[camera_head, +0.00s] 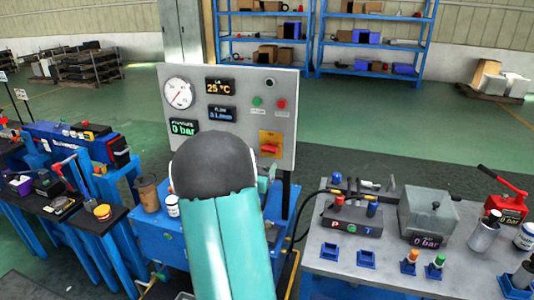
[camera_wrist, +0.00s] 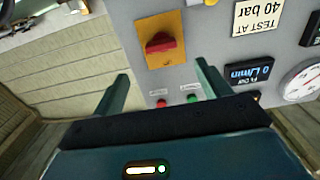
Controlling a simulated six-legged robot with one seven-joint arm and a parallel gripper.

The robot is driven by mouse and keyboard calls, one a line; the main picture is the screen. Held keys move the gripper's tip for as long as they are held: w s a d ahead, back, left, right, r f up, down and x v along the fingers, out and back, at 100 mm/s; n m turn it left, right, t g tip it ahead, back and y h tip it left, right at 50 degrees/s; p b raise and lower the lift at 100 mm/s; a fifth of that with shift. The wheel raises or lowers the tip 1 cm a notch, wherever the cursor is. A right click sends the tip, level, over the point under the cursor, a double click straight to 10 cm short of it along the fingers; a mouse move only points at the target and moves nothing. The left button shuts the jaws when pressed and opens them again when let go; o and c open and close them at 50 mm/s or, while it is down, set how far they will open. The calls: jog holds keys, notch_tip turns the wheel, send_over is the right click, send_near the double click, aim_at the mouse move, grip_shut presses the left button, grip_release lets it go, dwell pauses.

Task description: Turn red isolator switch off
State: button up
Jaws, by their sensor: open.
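The red isolator switch (camera_head: 270,149) sits on a yellow-orange plate (camera_head: 269,138) at the lower right of the grey control panel (camera_head: 232,84). In the wrist view the red knob (camera_wrist: 160,43) shows upper middle on its orange plate (camera_wrist: 149,22), with the panel appearing upside down. My gripper (camera_wrist: 162,85) is open, its two teal fingers apart and empty. The knob lies in the picture between and beyond the fingertips, with no contact visible. In the head view my teal arm with a dark rounded joint covers the panel's lower middle and hides my gripper.
Green (camera_head: 257,101) and red (camera_head: 281,103) buttons are on the panel above the switch, close to my fingers in the wrist view. A gauge (camera_head: 179,93) and displays are at its left. A workbench (camera_head: 390,265) with parts stands right, and cluttered blue tables stand left.

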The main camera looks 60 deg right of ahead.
aim_at(268, 151)
jog(key=d, duration=0.3)
jog(key=w+d, duration=0.1)
jog(key=d, duration=0.6)
jog(key=shift+w+d, duration=0.25)
jog(key=shift+w, duration=0.15)
jog(key=c, duration=1)
